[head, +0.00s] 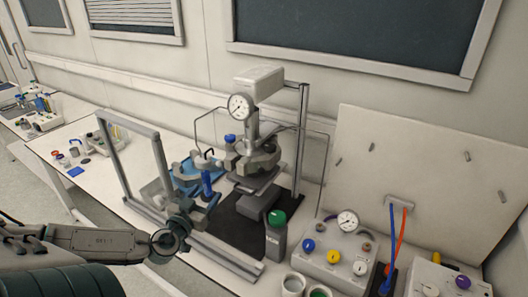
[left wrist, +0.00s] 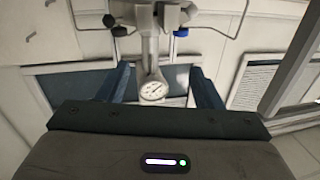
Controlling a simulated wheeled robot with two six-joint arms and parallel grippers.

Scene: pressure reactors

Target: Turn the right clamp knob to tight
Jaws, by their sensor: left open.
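The reactor stands mid-bench in the head view, with a grey clamp (head: 252,162) round its vessel head and a dial gauge (head: 240,107) above. I cannot make out the right clamp knob or its setting clearly. My left gripper (head: 207,180) is left of the reactor, apart from the clamp, with a blue finger showing. In the left wrist view its blue fingers stand apart with nothing between them touching. The gauge (left wrist: 152,89) appears behind the gap, and a blue knob (left wrist: 181,32) and a black knob (left wrist: 108,20) lie beyond the fingertips. My right gripper is out of view.
A control box (head: 333,262) is at the right front. Thin tubing loops round the reactor.

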